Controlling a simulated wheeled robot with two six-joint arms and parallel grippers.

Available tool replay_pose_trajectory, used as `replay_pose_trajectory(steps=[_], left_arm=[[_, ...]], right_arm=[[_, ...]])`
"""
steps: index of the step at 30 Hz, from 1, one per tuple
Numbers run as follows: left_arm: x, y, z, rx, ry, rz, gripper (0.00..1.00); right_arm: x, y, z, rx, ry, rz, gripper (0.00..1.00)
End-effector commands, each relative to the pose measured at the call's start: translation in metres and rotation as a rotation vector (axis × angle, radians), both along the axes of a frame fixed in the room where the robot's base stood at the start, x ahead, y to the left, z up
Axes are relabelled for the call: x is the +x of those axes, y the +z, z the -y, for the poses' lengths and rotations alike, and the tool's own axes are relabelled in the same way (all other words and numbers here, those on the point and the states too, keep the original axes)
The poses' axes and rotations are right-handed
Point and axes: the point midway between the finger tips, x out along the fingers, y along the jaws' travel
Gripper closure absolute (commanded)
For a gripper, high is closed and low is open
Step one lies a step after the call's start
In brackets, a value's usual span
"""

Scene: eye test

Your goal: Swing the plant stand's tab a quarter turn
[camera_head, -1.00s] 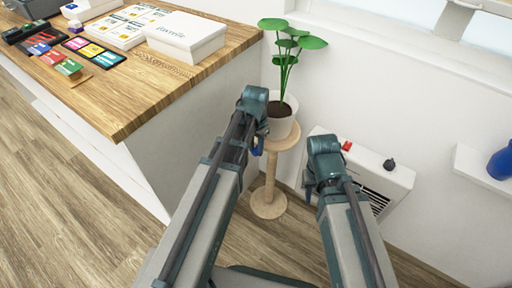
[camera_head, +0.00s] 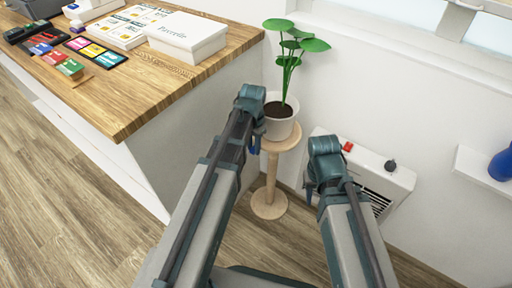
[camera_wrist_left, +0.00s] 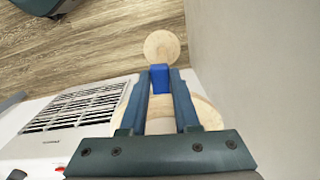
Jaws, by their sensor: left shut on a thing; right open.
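The wooden plant stand (camera_head: 269,203) stands on the floor between the counter and the wall heater, with a round top and round base. A white pot (camera_head: 281,126) with a green plant (camera_head: 290,46) sits on its top. In the left wrist view a blue tab (camera_wrist_left: 160,79) lies between the fingertips of my left gripper (camera_wrist_left: 160,84), which is shut on it. The stand's round base (camera_wrist_left: 161,45) shows beyond it. In the head view my left gripper (camera_head: 254,142) is at the left edge of the stand's top. My right gripper (camera_head: 311,188) is open, right of the stand; its fingers are mostly hidden.
A wood-topped counter (camera_head: 165,83) with a white box (camera_head: 187,37) and colored cards is close on the left. A white heater (camera_head: 379,175) with a red and a dark knob is on the right, near a shelf with a blue vase (camera_head: 501,164). Floor is clear in front.

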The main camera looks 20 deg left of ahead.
Motion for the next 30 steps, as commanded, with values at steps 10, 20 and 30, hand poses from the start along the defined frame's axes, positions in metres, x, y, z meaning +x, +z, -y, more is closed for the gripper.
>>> replay_pose_trajectory(steps=[10, 20, 30], left_arm=[[0.012, 0.0, -0.019, 0.0, -0.17, 0.0, 1.0], [0.023, 0.0, -0.031, 0.0, -0.306, 0.0, 1.0], [0.029, 0.0, -0.037, 0.0, -0.385, 0.0, 1.0]], right_arm=[[0.0, 0.0, 0.0, 0.0, 0.0, 0.0, 0.59], [0.0, 0.0, 0.0, 0.0, 0.0, 0.0, 0.59], [0.0, 0.0, 0.0, 0.0, 0.0, 0.0, 0.59]])
